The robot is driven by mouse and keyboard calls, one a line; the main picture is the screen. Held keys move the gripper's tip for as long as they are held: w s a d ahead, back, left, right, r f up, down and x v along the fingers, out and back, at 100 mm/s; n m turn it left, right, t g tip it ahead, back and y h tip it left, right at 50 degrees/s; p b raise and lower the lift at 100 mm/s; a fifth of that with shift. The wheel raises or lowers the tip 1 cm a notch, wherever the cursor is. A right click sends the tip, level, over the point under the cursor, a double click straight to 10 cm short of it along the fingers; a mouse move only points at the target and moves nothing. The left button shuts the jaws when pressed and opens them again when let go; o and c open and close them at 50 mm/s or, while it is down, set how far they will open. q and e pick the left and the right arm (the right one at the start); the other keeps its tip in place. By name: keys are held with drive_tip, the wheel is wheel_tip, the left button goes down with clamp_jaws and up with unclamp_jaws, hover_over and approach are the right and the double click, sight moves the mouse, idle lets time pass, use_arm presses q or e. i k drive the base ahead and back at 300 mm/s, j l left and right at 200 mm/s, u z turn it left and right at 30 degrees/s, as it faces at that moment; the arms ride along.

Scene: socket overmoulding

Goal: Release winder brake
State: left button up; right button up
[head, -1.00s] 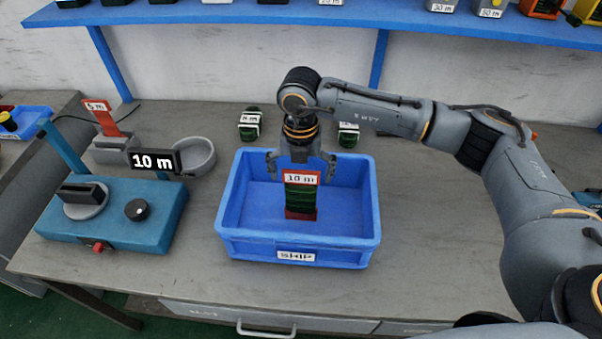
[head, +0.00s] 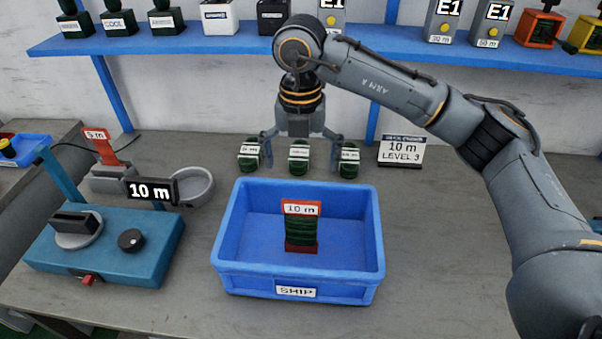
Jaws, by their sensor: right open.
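The teal winder (head: 130,262) stands at the left of the bench. It has a black block on a grey disc (head: 78,238), a black knob (head: 131,240) and a small red lever (head: 88,280) at its front edge. Which of these is the brake is not labelled. A "10 m" display (head: 151,190) stands behind it. My right gripper (head: 301,158) is open and empty, behind the blue bin and close to a row of green coils, far right of the winder. My left gripper is not in view.
The blue SHIP bin (head: 298,273) holds a green coil with a red "10 m" tag (head: 301,225). Green coils (head: 299,160) and a "10 m LEVEL 3" sign (head: 402,150) stand behind it. A grey dish (head: 192,187) sits beside the display. A blue shelf (head: 480,58) spans the back.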

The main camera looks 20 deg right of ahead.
sight(88, 280)
drive_tip(key=u, duration=1.15)
